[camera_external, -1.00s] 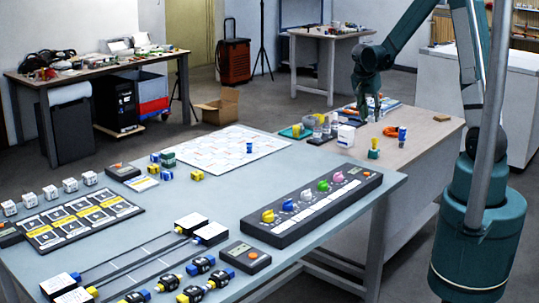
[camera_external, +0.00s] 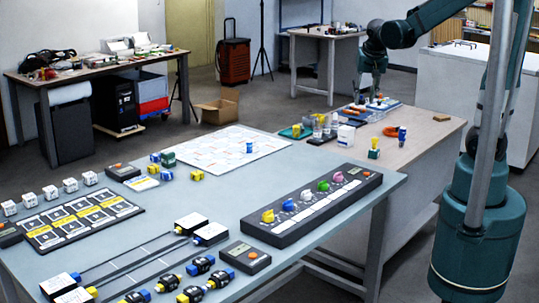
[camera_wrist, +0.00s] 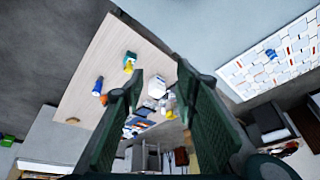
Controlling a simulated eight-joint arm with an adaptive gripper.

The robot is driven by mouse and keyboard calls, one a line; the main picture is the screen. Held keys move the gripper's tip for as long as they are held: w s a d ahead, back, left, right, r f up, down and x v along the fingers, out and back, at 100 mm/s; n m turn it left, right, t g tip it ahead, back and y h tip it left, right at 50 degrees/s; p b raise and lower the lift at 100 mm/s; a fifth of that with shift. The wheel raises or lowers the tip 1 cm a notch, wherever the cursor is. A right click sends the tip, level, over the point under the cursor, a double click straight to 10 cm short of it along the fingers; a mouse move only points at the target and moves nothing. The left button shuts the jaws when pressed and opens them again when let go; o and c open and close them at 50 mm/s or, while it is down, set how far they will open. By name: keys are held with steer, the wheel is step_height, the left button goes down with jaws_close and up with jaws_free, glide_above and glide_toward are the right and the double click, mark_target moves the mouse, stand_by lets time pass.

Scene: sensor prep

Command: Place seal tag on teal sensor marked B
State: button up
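My gripper (camera_external: 374,88) is over the far end of the wooden table; in the wrist view its green fingers (camera_wrist: 160,78) are spread apart, with no held item visible between them. A teal block with yellow (camera_external: 373,154) stands on the wooden table; it also shows in the wrist view (camera_wrist: 129,62). A dark teal block (camera_external: 168,158) sits beside the white grid sheet on the blue-grey table. No letter B is readable on either block. I cannot pick out the seal tag; small items lie in a blue tray (camera_external: 383,104) near my gripper.
Clear bottles (camera_external: 318,128) and a white box (camera_external: 346,136) stand on the wooden table, with a blue cylinder (camera_external: 402,135) and orange ring (camera_external: 390,132) nearby. The blue-grey table (camera_external: 290,158) carries a row of coloured knobs, a white grid sheet (camera_external: 222,150) and several small blocks.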

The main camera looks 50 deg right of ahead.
steer(key=s+a+r+n+t+y, duration=0.3)
steer(key=s+a+n, duration=0.6)
steer(key=s+a, duration=0.6)
steer(key=shift+a+r+n+t, duration=0.4)
steer(key=shift+a+r, duration=0.65)
steer(key=shift+a, duration=0.3)
steer(key=shift+s, duration=0.1)
